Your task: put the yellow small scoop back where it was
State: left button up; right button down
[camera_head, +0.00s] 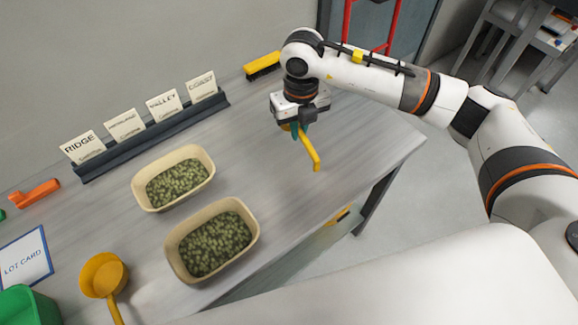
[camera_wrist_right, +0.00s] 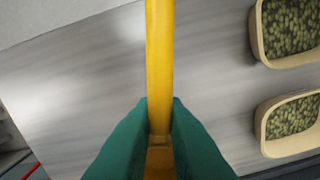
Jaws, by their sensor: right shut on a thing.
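My right gripper (camera_head: 299,130) is shut on the yellow small scoop (camera_head: 310,151), over the right part of the table. The scoop's handle points down and toward the front in the head view; its bowl is mostly hidden by the gripper. In the right wrist view the scoop's yellow shaft (camera_wrist_right: 160,50) runs between the two teal fingers (camera_wrist_right: 160,115). I cannot tell whether the scoop touches the table (camera_head: 370,140). A larger orange-yellow scoop (camera_head: 103,274) lies at the front left. My left gripper is not in view.
Two beige trays of green pellets, the back one (camera_head: 139,197) and front one (camera_head: 252,242), stand mid-table. Behind them is a dark rack (camera_head: 135,146) with labelled cards. A yellow brush (camera_head: 262,65) lies at the back edge. A lot card (camera_head: 25,258) and green container (camera_head: 28,306) are at left.

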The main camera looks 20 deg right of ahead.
aim_at(292, 164)
jog(key=m, duration=0.2)
jog(key=w+f+m, duration=0.1)
jog(key=m, duration=0.3)
jog(key=shift+w+a+f, duration=0.15)
jog(key=shift+a+f, duration=0.05)
jog(key=shift+f, duration=0.05)
jog(key=m, duration=0.2)
jog(key=shift+w+f+m+b, duration=0.25)
jog(key=shift+f+m+b, duration=0.05)
jog(key=shift+m, duration=0.1)
jog(key=m, duration=0.2)
jog(key=f+m, duration=0.1)
jog(key=m, duration=0.2)
jog(key=shift+w+f+m, duration=0.25)
jog(key=shift+w+m, duration=0.15)
jog(key=shift+f, duration=0.4)
notch_tip(292, 164, down, 9)
jog(key=shift+f+p, duration=0.1)
jog(key=shift+p, duration=0.75)
jog(key=shift+f, duration=0.1)
jog(key=c, duration=1.5)
grip_release()
jog(key=shift+o, duration=0.2)
